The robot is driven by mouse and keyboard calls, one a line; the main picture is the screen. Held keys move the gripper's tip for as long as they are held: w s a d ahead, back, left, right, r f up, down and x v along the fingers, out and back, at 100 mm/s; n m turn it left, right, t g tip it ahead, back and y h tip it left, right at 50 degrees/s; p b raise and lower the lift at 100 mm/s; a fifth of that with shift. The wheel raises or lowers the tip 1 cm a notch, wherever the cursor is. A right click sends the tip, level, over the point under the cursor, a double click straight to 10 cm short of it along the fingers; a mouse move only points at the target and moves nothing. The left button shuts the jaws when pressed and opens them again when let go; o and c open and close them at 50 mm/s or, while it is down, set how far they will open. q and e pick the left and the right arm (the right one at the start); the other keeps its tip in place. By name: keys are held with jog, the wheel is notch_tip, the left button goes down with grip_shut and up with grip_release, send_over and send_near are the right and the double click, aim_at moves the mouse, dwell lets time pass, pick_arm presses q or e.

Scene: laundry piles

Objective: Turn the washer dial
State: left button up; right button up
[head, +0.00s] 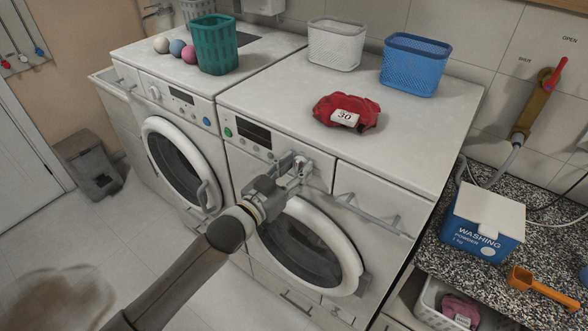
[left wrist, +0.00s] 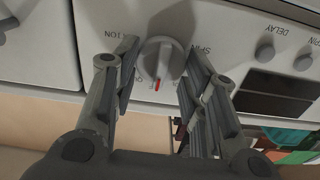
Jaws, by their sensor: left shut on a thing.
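The washer (head: 318,168) is the right of two white front-loading machines, with a round door below its control panel. My left gripper (head: 293,166) is at this panel, right of the dark display. In the left wrist view its two fingers (left wrist: 160,72) are on either side of the round grey dial (left wrist: 162,57), shut on it. A red mark on the dial points toward the bottom of that picture, where the panel lettering appears upside down. In the head view the gripper largely hides the dial. My right gripper is not in view.
A red cloth bundle labelled 30 (head: 346,113), a white basket (head: 336,44) and a blue basket (head: 414,65) stand on the washer. A green basket (head: 216,45) and balls are on the left machine (head: 185,105). A washing powder box (head: 484,225) stands on the right counter.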

pick_arm(q)
jog(key=m, duration=0.6)
jog(key=shift+d, duration=0.1)
jog(key=shift+s+m, duration=0.1)
jog(key=shift+m, duration=0.5)
jog(key=o, duration=1)
